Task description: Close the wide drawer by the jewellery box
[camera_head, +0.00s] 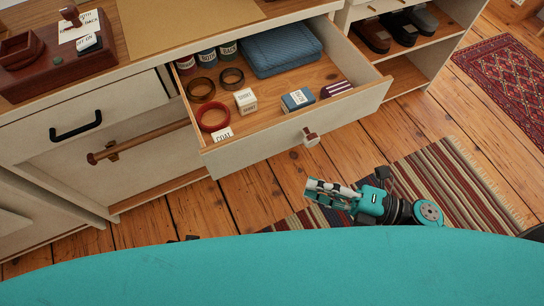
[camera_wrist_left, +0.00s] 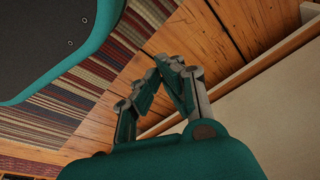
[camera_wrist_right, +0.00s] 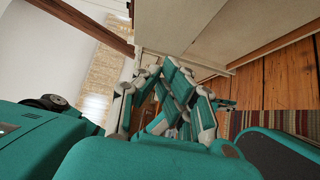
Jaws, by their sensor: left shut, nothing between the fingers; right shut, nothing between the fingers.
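The wide drawer (camera_head: 352,110) is pulled well out of the cream dresser in the head view. A small wooden knob (camera_head: 310,137) is on its front. The jewellery box (camera_head: 60,65), a dark red-brown wooden box, sits on the dresser top at the upper left. My right gripper (camera_head: 312,188) is shut and empty, in front of the drawer face and apart from it. It also shows in the right wrist view (camera_wrist_right: 172,70). My left gripper (camera_wrist_left: 170,62) shows shut and empty in the left wrist view, above the wooden floor; I cannot make it out clearly in the head view.
The drawer holds a blue folded item (camera_head: 282,45), rings, jars and small labelled boxes. A black-handled drawer front (camera_head: 55,150) and a wooden rail (camera_head: 145,143) lie left of it. Shoes (camera_head: 400,28) stand on a shelf at right. A striped rug (camera_head: 440,180) covers part of the floor.

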